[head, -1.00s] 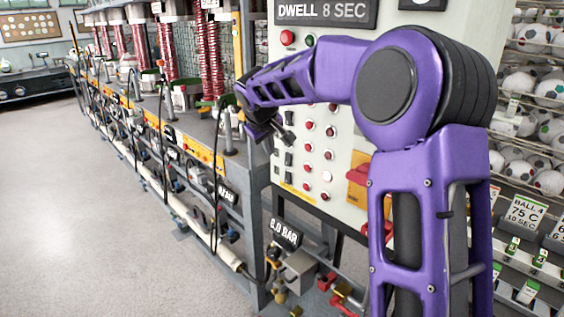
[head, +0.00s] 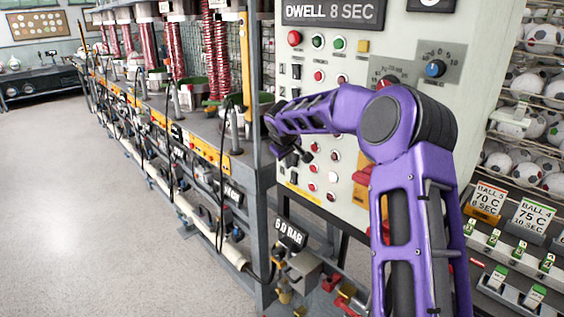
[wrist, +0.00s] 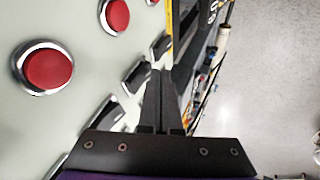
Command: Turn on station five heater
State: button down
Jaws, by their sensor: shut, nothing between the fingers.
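The control panel (head: 400,60) carries a column of black rocker switches at its left edge. An upper rocker switch (head: 296,71) and a low one (head: 293,180) show in the head view. I cannot read which one is for station five. My gripper (head: 303,157) is shut and empty in front of the lower left of the panel, covering some middle switches. In the wrist view the shut fingers (wrist: 161,76) point at the panel's edge, beside a rocker switch (wrist: 134,77). I cannot tell whether they touch it.
Red round buttons (wrist: 48,68) sit in rows beside the switches. A blue knob (head: 435,68) is at the panel's upper right. The station bench (head: 262,165) runs back on the left. Ball racks (head: 525,130) stand at right. The floor (head: 100,220) at left is clear.

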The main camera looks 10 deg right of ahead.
jog(key=shift+d, duration=0.1)
dwell(0.3)
jog(key=shift+w+d+h+b, duration=0.15)
jog(key=shift+h+b, duration=0.15)
jog(key=shift+b, duration=0.35)
